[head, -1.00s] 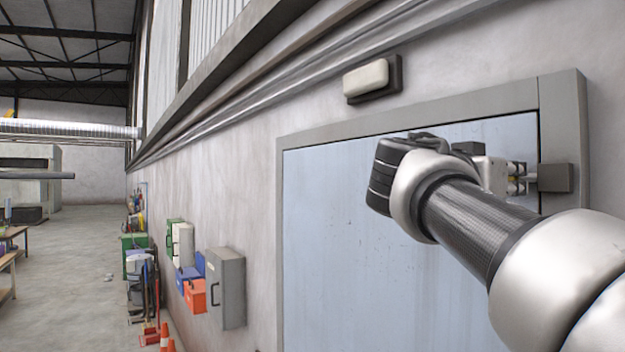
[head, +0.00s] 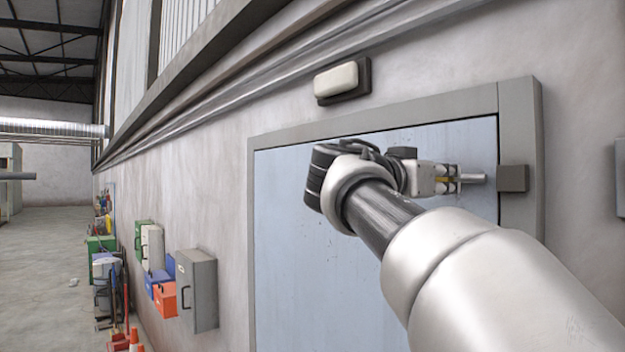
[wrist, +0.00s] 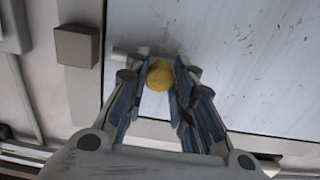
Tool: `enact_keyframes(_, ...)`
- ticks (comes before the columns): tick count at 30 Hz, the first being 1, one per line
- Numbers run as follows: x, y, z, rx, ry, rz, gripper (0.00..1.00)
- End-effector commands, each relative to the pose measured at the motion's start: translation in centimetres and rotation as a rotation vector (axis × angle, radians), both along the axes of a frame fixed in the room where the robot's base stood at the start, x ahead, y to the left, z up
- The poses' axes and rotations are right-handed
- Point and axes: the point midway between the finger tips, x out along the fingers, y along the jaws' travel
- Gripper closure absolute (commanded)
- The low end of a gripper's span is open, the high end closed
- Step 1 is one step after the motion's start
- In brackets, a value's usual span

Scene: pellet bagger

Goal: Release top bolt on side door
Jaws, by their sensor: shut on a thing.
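The side door (head: 300,270) is pale blue and stands shut in its grey frame. The top bolt (head: 473,178) is a short light rod near the door's upper right corner. Its end points right at the dark grey keeper block (head: 513,178) on the frame, with a small gap between them. My gripper (head: 447,180) is shut on the bolt's yellow knob. In the wrist view the round yellow knob (wrist: 160,75) sits between my two fingers (wrist: 159,85). The rod (wrist: 131,56) and the keeper (wrist: 77,46) show apart there too. My fingers partly hide the bolt's body.
A lamp (head: 342,80) is fixed above the door frame. A grey cabinet (head: 197,290) and coloured boxes (head: 165,297) are on the wall to the left. Orange cones (head: 135,341) stand on the floor below. The floor further left is open.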

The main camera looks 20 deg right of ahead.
Motion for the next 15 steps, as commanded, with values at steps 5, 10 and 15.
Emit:
enact_keyframes(5, 0.00, 0.06, 0.25, -0.005, -0.003, 0.004, 0.76)
enact_keyframes(10, -0.02, 0.03, 0.19, -0.004, -0.002, 0.003, 0.65)
enact_keyframes(15, -0.04, 0.00, 0.12, -0.003, -0.001, 0.001, 0.56)
